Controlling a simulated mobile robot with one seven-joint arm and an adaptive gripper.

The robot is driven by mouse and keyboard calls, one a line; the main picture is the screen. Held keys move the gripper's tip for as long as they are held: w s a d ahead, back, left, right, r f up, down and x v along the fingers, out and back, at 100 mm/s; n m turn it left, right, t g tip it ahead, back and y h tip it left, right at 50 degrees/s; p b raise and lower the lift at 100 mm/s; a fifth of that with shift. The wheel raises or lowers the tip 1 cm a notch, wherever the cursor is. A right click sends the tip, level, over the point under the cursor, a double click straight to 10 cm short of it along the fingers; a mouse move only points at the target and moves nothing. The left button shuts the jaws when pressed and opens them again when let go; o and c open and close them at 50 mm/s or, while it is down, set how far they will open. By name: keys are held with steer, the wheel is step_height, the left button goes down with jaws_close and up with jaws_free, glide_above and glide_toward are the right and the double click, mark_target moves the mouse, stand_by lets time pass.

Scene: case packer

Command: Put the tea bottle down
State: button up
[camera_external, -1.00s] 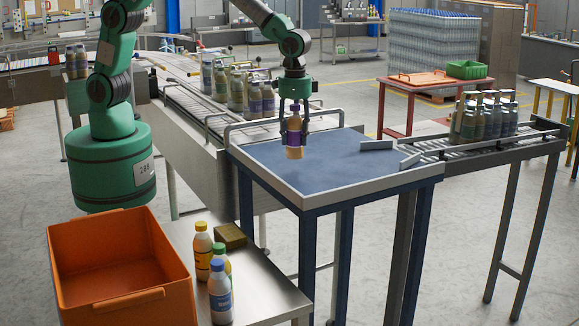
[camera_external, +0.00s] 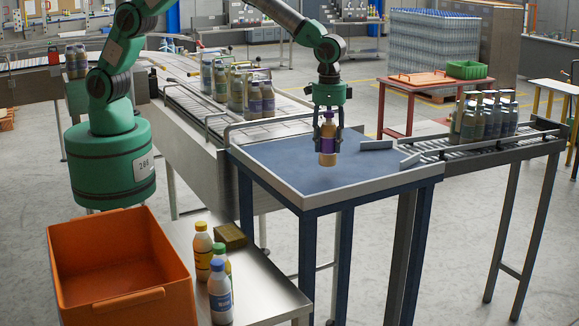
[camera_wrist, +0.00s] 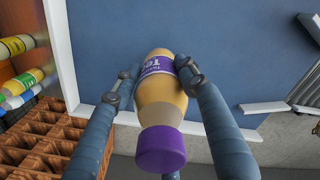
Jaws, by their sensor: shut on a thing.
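The tea bottle (camera_external: 327,145) has a tan body, a purple label and a purple cap. It hangs upright in my gripper (camera_external: 328,128) over the blue-topped table (camera_external: 280,160). My gripper is shut around the bottle's sides. In the wrist view the tea bottle (camera_wrist: 160,105) sits between both fingers, its cap toward the camera. The bottle's base looks close to the table top, but I cannot tell whether it touches.
The table has a raised pale rim (camera_external: 300,198) and a short guide bar (camera_external: 376,145) at its right. A roller conveyor with several bottles (camera_external: 483,115) joins at the right. An orange bin (camera_external: 120,265) and bottles (camera_external: 220,292) stand at front left. The table's middle is clear.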

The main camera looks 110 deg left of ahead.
mark_target(328, 111)
steer(key=shift+f+p, duration=0.4)
steer(key=shift+f, duration=1.3)
steer(key=shift+f, duration=0.1)
steer(key=o, duration=1.4)
step_height(328, 111, up, 12)
steer(key=shift+r+b, duration=0.1)
steer(key=shift+b, duration=0.75)
steer(key=shift+s+r, duration=0.1)
